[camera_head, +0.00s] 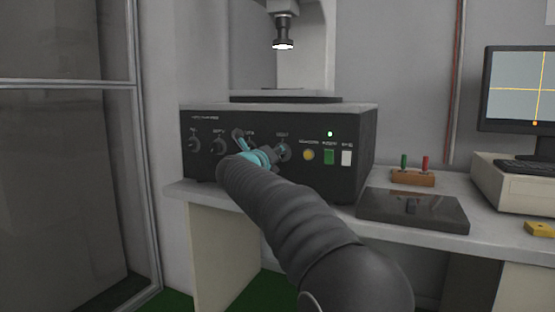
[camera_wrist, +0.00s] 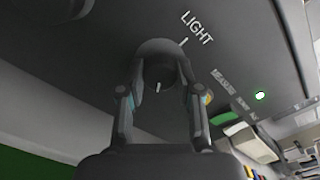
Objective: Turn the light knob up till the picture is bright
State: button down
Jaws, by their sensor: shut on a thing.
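The light knob (camera_wrist: 158,50) is a dark round knob on the front of the black instrument box (camera_head: 345,150). A "LIGHT" label and a white tick stand by it in the wrist view. My gripper (camera_wrist: 160,68) has one finger on either side of the knob and is shut on it. The knob's white pointer line faces away from the label's tick. In the head view my gripper (camera_head: 266,150) covers part of the knob row. The monitor screen (camera_head: 515,75) shows a grey-blue picture with a yellow cross and a small orange mark.
Other knobs (camera_head: 193,145) sit left of my gripper. A yellow button (camera_head: 308,155), green button (camera_head: 329,157) and white switch (camera_head: 347,158) sit to the right, below a lit green lamp (camera_head: 330,134). A dark flat pad (camera_head: 412,211) and a block with red and green pegs (camera_head: 412,178) stand right.

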jog(key=shift+m, duration=0.3)
jog(key=c, duration=0.8)
grip_release()
jog(key=shift+o, duration=0.2)
jog(key=v, duration=1.2)
jog(key=shift+a, duration=0.1)
